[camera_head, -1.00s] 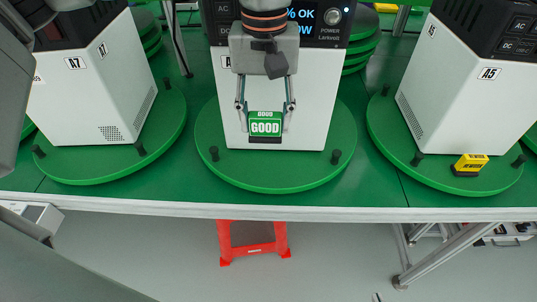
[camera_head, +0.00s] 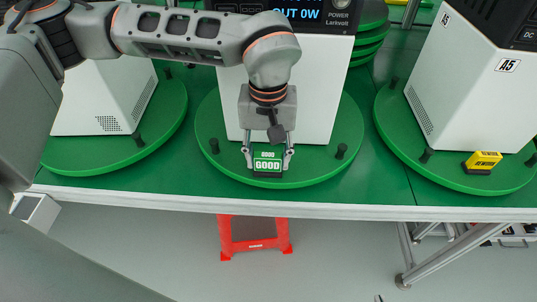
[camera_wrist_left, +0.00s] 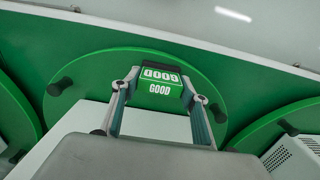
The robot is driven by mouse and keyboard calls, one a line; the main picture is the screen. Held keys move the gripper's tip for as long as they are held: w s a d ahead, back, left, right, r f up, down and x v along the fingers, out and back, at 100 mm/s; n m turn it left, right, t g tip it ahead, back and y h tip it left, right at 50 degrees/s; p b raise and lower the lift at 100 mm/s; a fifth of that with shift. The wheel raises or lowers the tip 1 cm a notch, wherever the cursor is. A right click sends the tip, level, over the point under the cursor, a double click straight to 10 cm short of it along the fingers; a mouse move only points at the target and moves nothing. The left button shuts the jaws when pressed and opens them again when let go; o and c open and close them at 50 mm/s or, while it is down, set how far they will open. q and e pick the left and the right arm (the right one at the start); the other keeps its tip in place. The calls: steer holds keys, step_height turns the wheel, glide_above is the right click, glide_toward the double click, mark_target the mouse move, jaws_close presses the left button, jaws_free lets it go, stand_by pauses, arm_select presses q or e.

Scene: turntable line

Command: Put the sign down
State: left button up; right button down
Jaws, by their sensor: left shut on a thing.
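The green sign (camera_head: 267,164) with white "GOOD" lettering and a dark base is between the fingers of my left gripper (camera_head: 268,160). The gripper is shut on it, pointing down over the front part of the middle green turntable (camera_head: 230,167). The sign looks upright and at or close to the turntable's surface; whether it touches cannot be told. In the left wrist view the sign (camera_wrist_left: 160,84) also sits between both fingertips (camera_wrist_left: 158,90). My right gripper is not in view.
A white power unit (camera_head: 318,95) stands on the middle turntable behind the sign. Dark pegs (camera_head: 341,150) rise from the turntable's front. A yellow sign (camera_head: 483,160) sits on the right turntable (camera_head: 455,178). A red stool (camera_head: 254,236) stands below the table edge.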

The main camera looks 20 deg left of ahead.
mark_target(268, 155)
arm_select(q)
steer(key=shift+r, duration=0.1)
steer(key=o, duration=1.2)
steer(key=shift+c, duration=0.2)
steer(key=shift+r, duration=0.3)
step_height(268, 155, up, 11)
steer(key=p, duration=0.1)
steer(key=shift+r+p, duration=0.2)
steer(key=shift+p, duration=0.2)
